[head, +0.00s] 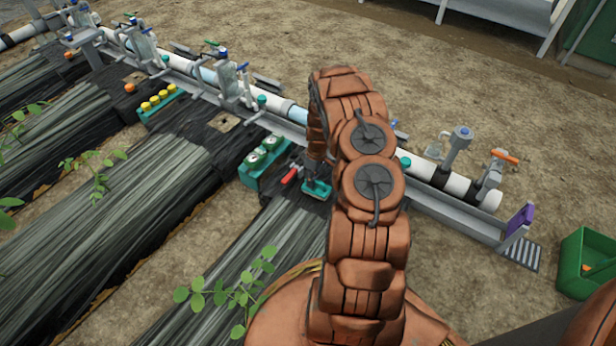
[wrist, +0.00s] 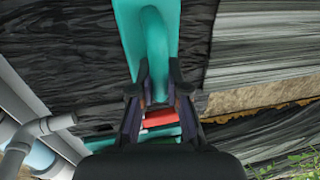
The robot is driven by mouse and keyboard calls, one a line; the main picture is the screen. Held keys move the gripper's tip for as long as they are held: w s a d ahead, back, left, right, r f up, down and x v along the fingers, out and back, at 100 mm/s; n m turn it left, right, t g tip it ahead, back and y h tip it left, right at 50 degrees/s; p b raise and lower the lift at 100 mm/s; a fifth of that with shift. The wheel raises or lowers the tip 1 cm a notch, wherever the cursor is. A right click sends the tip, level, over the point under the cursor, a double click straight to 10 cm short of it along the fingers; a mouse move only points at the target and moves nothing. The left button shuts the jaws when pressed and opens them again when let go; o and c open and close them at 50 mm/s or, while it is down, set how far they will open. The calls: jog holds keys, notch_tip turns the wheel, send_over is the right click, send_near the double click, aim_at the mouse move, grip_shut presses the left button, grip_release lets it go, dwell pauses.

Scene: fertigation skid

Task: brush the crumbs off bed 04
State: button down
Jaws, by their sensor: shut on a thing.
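My gripper (wrist: 158,95) is shut on the curved handle of a teal brush (wrist: 150,20). In the head view the brush (head: 317,189) shows at the lower end of my arm, low over or on the near dark bed (head: 275,250). I cannot tell whether it touches the bed. My arm hides most of the gripper in the head view. In the wrist view the dark film of a bed (wrist: 75,55) lies under the brush. I see no bed number and cannot make out any crumbs.
A white pipe (head: 450,182) with valves runs behind the bed ends. A red-handled item (head: 290,174) and a teal box with round dials (head: 262,160) sit left of the brush. Yellow-capped items (head: 158,100) stand farther left. A green crate (head: 588,262) is at right. Seedlings (head: 235,290) grow nearby.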

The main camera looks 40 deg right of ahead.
aim_at(321, 182)
jog(key=shift+s+d+p, duration=0.25)
jog(key=shift+s+p, duration=0.35)
jog(key=shift+s, duration=0.25)
jog(key=shift+s+d+p, duration=0.2)
jog(key=shift+s+p, duration=0.35)
jog(key=shift+s, duration=0.25)
jog(key=shift+s+d+f+p, duration=0.1)
jog(key=shift+s+d+p, duration=0.15)
jog(key=shift+s, duration=0.4)
jog(key=shift+s+d+f+p, duration=0.15)
jog(key=shift+s+p, duration=0.25)
jog(key=shift+s, duration=0.25)
jog(key=shift+s+d+r+p, duration=0.1)
jog(key=shift+s+d+p, duration=0.15)
jog(key=shift+s, duration=0.4)
jog(key=shift+s+f, duration=0.15)
jog(key=shift+s, duration=0.1)
notch_tip(321, 182, up, 6)
jog(key=p, duration=0.2)
jog(key=shift+r+p, duration=0.45)
jog(key=shift+r, duration=1.1)
jog(key=shift+w, duration=0.1)
